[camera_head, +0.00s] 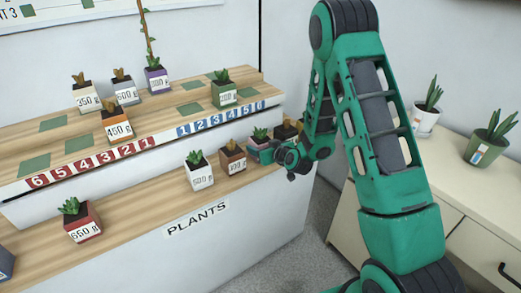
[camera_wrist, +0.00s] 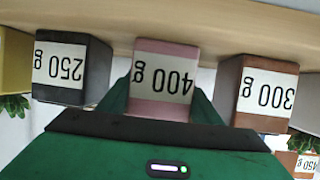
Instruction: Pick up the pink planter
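The pink planter (camera_wrist: 165,110), labelled 400 g, stands upright on the lower wooden shelf, upside down in the wrist view. My gripper (camera_wrist: 164,100) has one dark green finger on each side of it, close against its sides. I cannot tell whether the fingers press on it. In the head view my gripper (camera_head: 268,150) is at the right end of the lower shelf. There it covers most of the planter; a green plant top shows just above the fingers.
A brown 300 g planter (camera_head: 233,158) and a dark 250 g planter (camera_wrist: 72,68) stand close on either side. A white planter (camera_head: 199,171) is farther left. The upper shelf (camera_head: 170,112) holds several planters. A cabinet with two plants stands at right.

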